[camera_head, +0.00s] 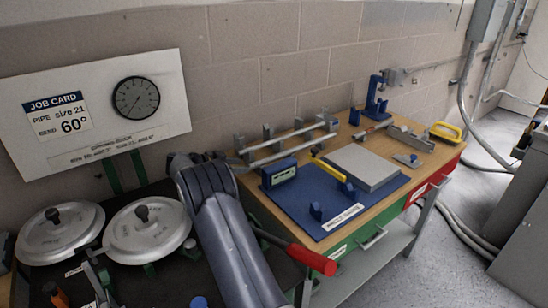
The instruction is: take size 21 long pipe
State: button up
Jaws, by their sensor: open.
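Two long grey pipes lie across the rack (268,131) at the back left of the wooden bench, against the wall. The upper long pipe (288,136) lies behind the lower long pipe (292,149). I cannot read a size on either. The job card (57,103) on the wall board says pipe size 21, bend 60°. My arm reaches up beside the bench's left end. My gripper (217,156) is small and dark at its far end, close to the pipes' left ends, mostly hidden by the arm. It is open; I see no pipe between its fingers.
A blue mat (300,205) on the bench holds a grey plate (362,168), a blue meter (280,173) and a yellow-handled tool (328,170). A blue press (376,100) stands behind. Two round lids (147,229) and a red-handled lever (312,259) are near my arm.

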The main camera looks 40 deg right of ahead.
jog(key=p+x, duration=0.1)
jog(key=x, duration=0.4)
jog(key=shift+w+d+f+p, duration=0.2)
jog(key=shift+d+f+p, duration=0.1)
jog(key=shift+p, duration=0.1)
jog(key=shift+c, duration=0.5)
jog(key=shift+r, duration=0.15)
grip_shut()
